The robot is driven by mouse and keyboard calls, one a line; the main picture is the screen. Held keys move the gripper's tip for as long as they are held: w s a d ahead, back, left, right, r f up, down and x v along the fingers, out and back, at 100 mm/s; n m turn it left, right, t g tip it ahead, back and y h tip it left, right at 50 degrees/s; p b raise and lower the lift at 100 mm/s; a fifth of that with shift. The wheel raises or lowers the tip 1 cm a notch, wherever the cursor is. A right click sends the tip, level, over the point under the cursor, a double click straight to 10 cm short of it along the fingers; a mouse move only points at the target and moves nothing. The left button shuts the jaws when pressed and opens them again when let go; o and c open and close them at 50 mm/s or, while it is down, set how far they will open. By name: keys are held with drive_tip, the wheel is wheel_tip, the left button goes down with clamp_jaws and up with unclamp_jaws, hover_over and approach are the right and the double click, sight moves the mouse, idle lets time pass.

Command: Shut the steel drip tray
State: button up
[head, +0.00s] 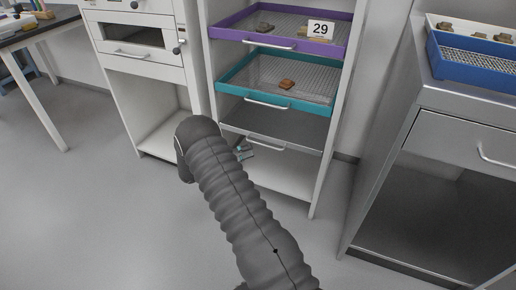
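The steel drip tray (301,129) is the plain grey tray below the teal tray in the white rack. Part of its flat top shows, and a pale bar handle (262,141) is on its front. How far it stands out of the rack is hard to tell. My gripper (244,149) is at the left end of this handle, close to the tray front. My dark ribbed arm hides most of the gripper. Whether its fingers touch the handle, or are open or shut, I cannot tell.
Above are a teal tray (234,87) with a brown sherd (287,84) and a purple tray (229,34) with sherds and a "29" card (320,29). A white cabinet (138,51) stands left, a steel bench (458,98) right. Open floor (110,220) lies to the left.

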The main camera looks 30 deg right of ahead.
drive_tip(key=shift+w+a+f, duration=0.15)
drive_tip(key=shift+a, duration=0.85)
drive_tip(key=shift+w+a+f, duration=0.1)
drive_tip(key=shift+a+f, duration=0.05)
drive_tip(key=shift+a, duration=0.85)
drive_tip(key=s+f+m+g+y, duration=0.1)
drive_tip(key=s+f+m+y, duration=0.3)
drive_tip(key=s+f+m, duration=0.3)
drive_tip(key=s+a+r+m+g+y, duration=0.25)
drive_tip(key=s+m+y, duration=0.25)
drive_tip(key=m, duration=0.4)
drive_tip(key=s+a+r+m+t+y, duration=0.3)
drive_tip(key=s+r, duration=0.4)
drive_tip(key=r, duration=0.3)
drive_tip(key=s+a+r+m+t+y, duration=0.4)
drive_tip(key=s+r+m, duration=0.4)
drive_tip(key=r, duration=0.3)
drive_tip(key=s+a+r+m+t+y, duration=0.3)
drive_tip(key=s+r+m+t, duration=0.2)
drive_tip(key=s+r, duration=0.3)
wheel_tip(320, 180, up, 4)
drive_tip(key=shift+s+a+f+m, duration=0.2)
drive_tip(key=shift+a+f+m, duration=0.05)
drive_tip(key=shift+a+m, duration=0.15)
